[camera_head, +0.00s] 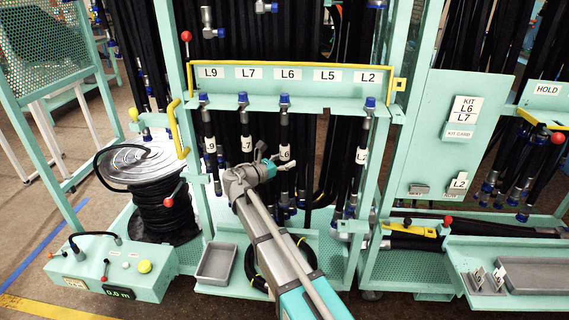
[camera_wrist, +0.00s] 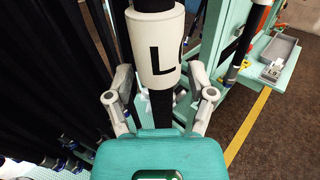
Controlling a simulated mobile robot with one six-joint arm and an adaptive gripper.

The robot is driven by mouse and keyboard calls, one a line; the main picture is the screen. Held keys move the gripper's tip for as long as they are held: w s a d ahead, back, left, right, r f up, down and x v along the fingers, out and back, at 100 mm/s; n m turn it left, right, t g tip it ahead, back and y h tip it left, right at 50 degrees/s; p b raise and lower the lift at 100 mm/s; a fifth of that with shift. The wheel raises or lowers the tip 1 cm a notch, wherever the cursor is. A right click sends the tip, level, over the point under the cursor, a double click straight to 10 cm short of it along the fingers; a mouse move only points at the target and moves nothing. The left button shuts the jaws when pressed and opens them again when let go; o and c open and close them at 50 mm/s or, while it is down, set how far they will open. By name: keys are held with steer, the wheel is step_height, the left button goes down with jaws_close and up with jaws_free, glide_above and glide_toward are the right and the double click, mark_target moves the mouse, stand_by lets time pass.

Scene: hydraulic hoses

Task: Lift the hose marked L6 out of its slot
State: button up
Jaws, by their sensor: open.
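The L6 hose (camera_head: 285,152) is black with a white tag and hangs upright from the rack below the L6 sign (camera_head: 288,73). Its blue-capped top end sits at the rack's bar. My gripper (camera_head: 272,160) is at the tag's height, close to this hose. In the wrist view, my gripper's open fingers (camera_wrist: 160,98) stand on either side of a black hose with a white tag (camera_wrist: 155,52). The tag shows an L and part of a second character. I cannot tell whether a finger touches the hose.
The L7 hose (camera_head: 246,143) and L9 hose (camera_head: 210,145) hang to the left, and the L2 hose (camera_head: 362,155) to the right. No capped hose end shows under the L5 sign (camera_head: 327,75). A yellow rail (camera_head: 290,64) runs above the signs. A grey tray (camera_head: 215,263) sits below.

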stand_by(0.3)
jaws_close()
steer(key=shift+r, duration=0.1)
stand_by(0.5)
steer(key=shift+r+p, duration=0.3)
steer(key=shift+p, duration=0.15)
steer(key=s, duration=1.8)
steer(key=shift+a, duration=0.35)
steer(key=shift+f, duration=0.1)
